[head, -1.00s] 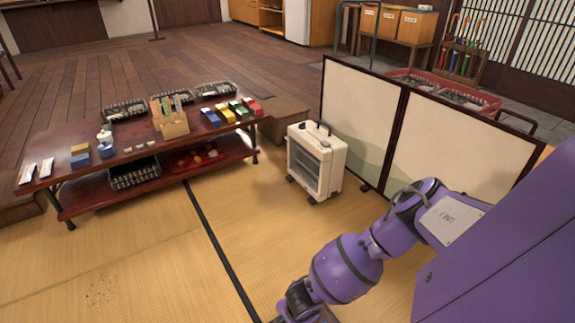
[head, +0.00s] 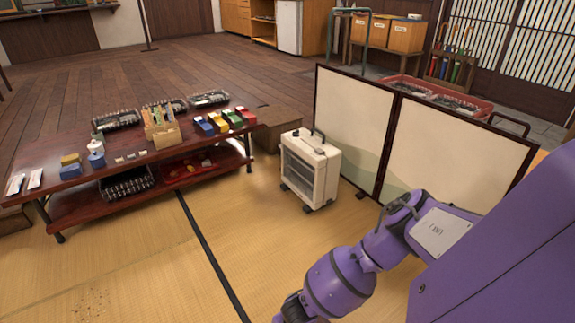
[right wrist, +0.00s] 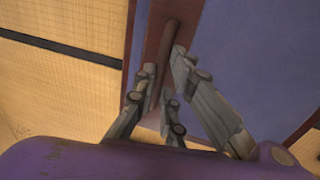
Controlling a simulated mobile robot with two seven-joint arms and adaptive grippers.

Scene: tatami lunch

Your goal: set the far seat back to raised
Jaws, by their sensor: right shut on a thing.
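In the right wrist view, a blue-purple padded panel (right wrist: 245,60) with a reddish-brown wooden edge (right wrist: 140,30) fills the right side. It looks like part of a seat; which seat, and its back angle, I cannot tell. A dark round wooden bar (right wrist: 169,38) runs along the wooden edge. My right gripper (right wrist: 158,88) is shut on this bar, with fingers on both sides of it. In the head view only my right arm shows, reaching down to the bottom edge; its gripper and the seats are out of frame. My left gripper is in neither view.
A folding screen (head: 440,150) stands behind my right arm. A white heater (head: 312,168) is left of it. A low red-brown table (head: 65,150) with boxes and baskets stands at left.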

